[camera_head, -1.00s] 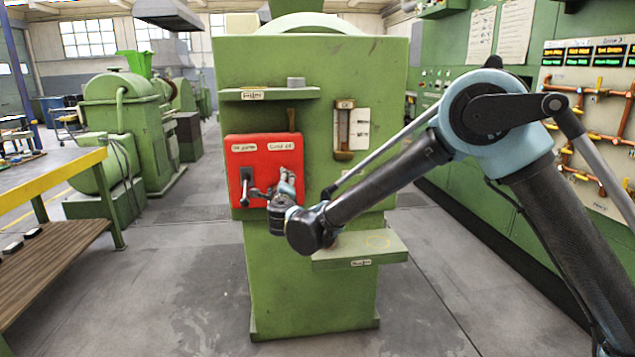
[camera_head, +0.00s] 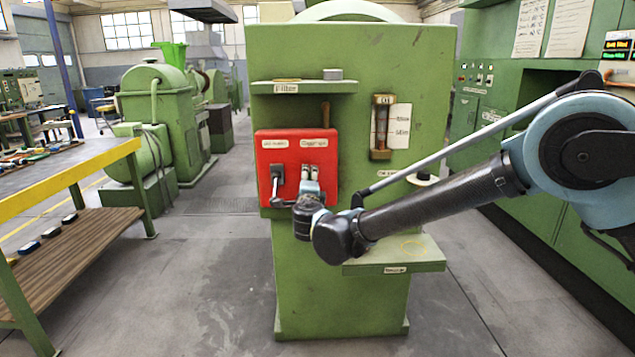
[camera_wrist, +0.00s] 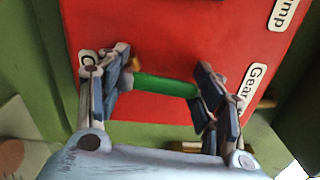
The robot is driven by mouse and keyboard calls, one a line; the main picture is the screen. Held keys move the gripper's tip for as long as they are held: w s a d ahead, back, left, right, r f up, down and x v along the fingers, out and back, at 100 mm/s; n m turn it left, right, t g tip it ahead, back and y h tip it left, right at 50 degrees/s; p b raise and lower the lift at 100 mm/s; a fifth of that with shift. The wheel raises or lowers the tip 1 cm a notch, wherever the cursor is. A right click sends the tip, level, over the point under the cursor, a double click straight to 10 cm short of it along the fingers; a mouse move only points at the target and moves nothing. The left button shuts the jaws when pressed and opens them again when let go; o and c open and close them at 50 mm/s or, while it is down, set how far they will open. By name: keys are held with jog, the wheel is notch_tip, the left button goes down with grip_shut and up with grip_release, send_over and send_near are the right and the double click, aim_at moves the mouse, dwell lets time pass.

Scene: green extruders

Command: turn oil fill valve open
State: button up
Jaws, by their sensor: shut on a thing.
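The red panel (camera_head: 263,158) is on the front of the green machine and carries white labels. My gripper (camera_head: 310,172) is at its right half, below the right label. In the wrist view, my gripper (camera_wrist: 167,80) has a finger at each end of a green handle (camera_wrist: 165,86) and is shut on it. My fingers hide the handle's ends.
A dark lever (camera_head: 277,178) sits on the panel's left half, close to my gripper. A small shelf (camera_head: 420,252) juts out below my forearm. A sight gauge (camera_head: 382,128) is upper right. A workbench (camera_head: 80,170) stands left, with open floor between.

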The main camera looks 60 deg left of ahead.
jog(key=shift+w, duration=0.15)
jog(key=o, duration=1.6)
jog(key=shift+s+d, duration=0.35)
jog(key=shift+d, duration=0.05)
jog(key=v, duration=1.1)
jog(key=shift+w+f, duration=0.1)
jog(key=shift+f, duration=0.05)
